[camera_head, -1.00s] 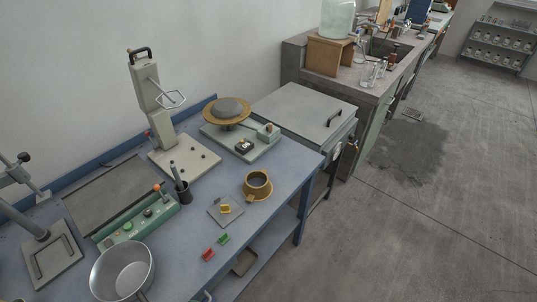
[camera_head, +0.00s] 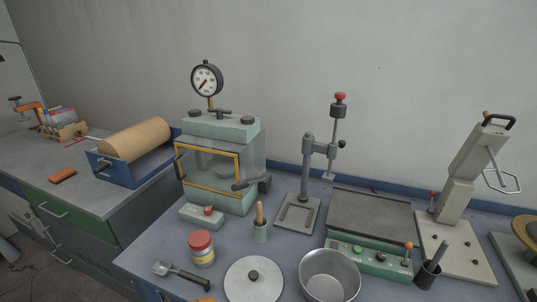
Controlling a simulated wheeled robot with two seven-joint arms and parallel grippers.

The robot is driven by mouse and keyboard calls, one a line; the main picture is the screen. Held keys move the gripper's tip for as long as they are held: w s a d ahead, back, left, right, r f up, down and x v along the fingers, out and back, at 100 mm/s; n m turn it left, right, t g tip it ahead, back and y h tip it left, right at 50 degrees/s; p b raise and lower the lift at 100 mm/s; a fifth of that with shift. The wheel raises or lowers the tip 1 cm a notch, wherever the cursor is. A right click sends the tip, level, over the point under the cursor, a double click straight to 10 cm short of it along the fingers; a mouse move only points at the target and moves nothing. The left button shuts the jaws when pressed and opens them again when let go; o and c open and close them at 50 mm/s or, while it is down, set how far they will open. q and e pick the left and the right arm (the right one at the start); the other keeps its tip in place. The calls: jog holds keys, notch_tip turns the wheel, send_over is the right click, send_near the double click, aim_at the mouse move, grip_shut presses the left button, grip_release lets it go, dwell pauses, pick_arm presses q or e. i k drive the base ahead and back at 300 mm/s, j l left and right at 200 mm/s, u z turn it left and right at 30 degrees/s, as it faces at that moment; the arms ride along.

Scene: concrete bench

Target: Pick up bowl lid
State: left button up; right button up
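The bowl lid (camera_head: 256,284) is a flat, light grey round disc with a small dark knob in its middle. It lies on the blue bench top near the bottom of the head view. The grey metal bowl (camera_head: 331,277) stands just to its right, open at the top, and its lower part is cut off by the frame edge. Neither of my grippers is in view, so I cannot see how they stand.
A jar with a red lid (camera_head: 201,248) and a scoop (camera_head: 181,274) are left of the lid. Behind stand a wooden-handled tool in a cup (camera_head: 260,224), a chamber with a gauge (camera_head: 219,165) and a press (camera_head: 299,213). A green control panel (camera_head: 369,258) lies behind the bowl.

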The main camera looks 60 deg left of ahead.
aim_at(251, 279)
jog(key=k+u, duration=0.2)
jog(key=u, duration=1.6)
jog(key=k+l+z, duration=0.1)
jog(key=k+z, duration=0.2)
jog(key=z, duration=0.15)
jog(key=k+l+z, duration=0.2)
jog(key=z, duration=0.3)
jog(key=k+l, duration=0.05)
jog(key=k, duration=0.1)
